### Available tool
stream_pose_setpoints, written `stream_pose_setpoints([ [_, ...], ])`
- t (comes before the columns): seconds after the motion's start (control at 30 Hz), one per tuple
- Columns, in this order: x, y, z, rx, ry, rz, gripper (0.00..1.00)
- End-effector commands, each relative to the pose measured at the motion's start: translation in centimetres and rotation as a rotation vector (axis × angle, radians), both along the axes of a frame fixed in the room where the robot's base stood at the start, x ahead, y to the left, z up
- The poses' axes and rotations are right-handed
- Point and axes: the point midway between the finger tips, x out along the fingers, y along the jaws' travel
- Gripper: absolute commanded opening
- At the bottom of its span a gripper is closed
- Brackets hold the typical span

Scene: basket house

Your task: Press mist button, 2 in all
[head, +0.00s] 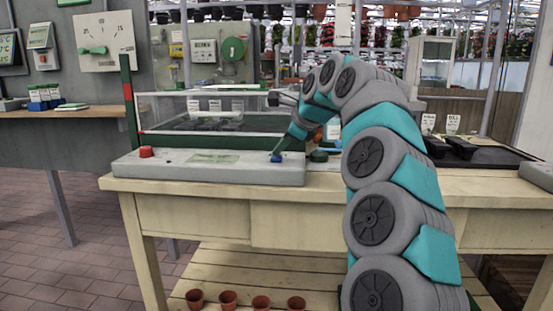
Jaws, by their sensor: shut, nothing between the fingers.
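A grey control panel (205,172) lies along the front of the wooden bench. A red button (146,152) stands at its left end. A small blue button (277,158) sits near its right end. A pale green label plate (213,159) lies between them. No readable text shows which button is for mist. My gripper (279,152) is shut and empty, pointing down and left, with its tip right at the blue button. I cannot tell whether it touches or presses it. The tip partly hides the button.
A clear-walled bin (200,103) stands behind the panel. A dark green round knob (319,156) is just right of the gripper. Black trays (480,152) with white signs lie on the bench's right. Small terracotta pots (228,298) stand on the lower shelf.

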Motion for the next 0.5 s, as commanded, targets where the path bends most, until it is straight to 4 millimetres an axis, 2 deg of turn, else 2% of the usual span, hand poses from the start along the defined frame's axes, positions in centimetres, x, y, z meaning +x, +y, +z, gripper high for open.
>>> stream_pose_setpoints([
  [0.5, 0.00, -0.01, -0.56, 0.000, 0.000, 0.000, 0.00],
])
